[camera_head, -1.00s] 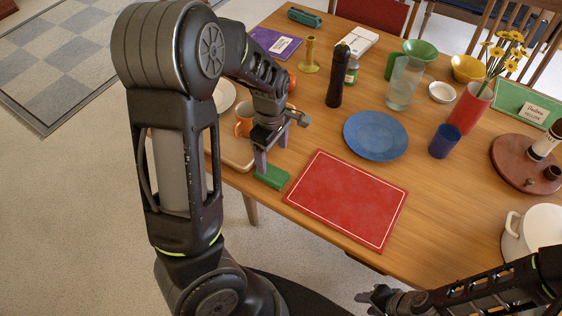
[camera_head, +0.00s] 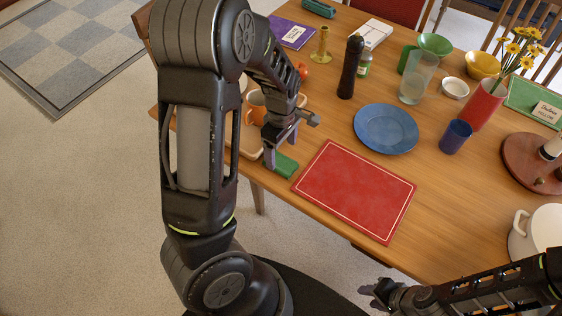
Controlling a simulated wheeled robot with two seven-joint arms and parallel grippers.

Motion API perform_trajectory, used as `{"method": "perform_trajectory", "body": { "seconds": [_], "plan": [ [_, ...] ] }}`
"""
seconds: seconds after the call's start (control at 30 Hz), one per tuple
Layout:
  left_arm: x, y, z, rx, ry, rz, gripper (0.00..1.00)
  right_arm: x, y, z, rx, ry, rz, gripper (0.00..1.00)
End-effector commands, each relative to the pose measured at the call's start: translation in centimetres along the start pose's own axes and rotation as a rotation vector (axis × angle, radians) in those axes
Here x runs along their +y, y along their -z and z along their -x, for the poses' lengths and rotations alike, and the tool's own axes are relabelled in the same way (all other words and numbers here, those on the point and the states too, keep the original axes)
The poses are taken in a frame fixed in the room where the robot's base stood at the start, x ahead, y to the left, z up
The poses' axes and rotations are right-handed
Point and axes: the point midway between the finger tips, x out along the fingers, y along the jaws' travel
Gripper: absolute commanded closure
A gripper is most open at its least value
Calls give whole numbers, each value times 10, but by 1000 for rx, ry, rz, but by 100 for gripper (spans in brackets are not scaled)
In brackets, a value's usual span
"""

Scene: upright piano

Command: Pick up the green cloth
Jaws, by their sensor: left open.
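The green cloth (camera_head: 286,166) is a small folded piece at the table's near left edge, beside the left corner of the red placemat (camera_head: 355,190). My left gripper (camera_head: 280,152) points down over it, open, with one finger at the cloth's left end and the other behind it. The gripper hides part of the cloth, and I cannot tell whether the fingers touch it. My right gripper (camera_head: 376,291) is low at the front, off the table's near edge and away from the cloth. Its jaws are too dark and small to read.
An orange mug (camera_head: 256,106) and a wooden board (camera_head: 247,145) stand close behind and left of my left gripper. A dark pepper mill (camera_head: 350,68), a blue plate (camera_head: 386,129) and a blue cup (camera_head: 455,137) stand farther right. A white pot (camera_head: 540,232) is at the right.

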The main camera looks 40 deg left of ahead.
Motion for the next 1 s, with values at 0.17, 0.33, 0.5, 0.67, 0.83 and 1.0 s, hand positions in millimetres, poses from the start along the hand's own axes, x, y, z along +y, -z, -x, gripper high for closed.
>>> {"method": "perform_trajectory", "body": {
  "seconds": [0.17, 0.33, 0.5, 0.67, 0.83, 1.0],
  "plan": [
    [-4, 0, -26, 0, 6, 2, 18, -1, 0, 4, -1, -1, -1, 64],
    [-3, 0, -44, -1, 2, 1, 18, -1, 0, 3, -1, -1, -1, 64],
    [-2, -1, -46, -1, -1, 0, 18, -1, 0, 3, -1, -1, -1, 64],
    [-2, -1, -46, -1, -1, 0, 18, -1, 0, 3, -1, -1, -1, 64],
    [-2, -1, -45, -1, -1, 0, 18, -1, 0, 3, -1, -1, -1, 64],
    [-2, -1, -45, -1, 0, 0, 22, -1, 0, 3, -1, -1, -1, 64]
  ]
}}
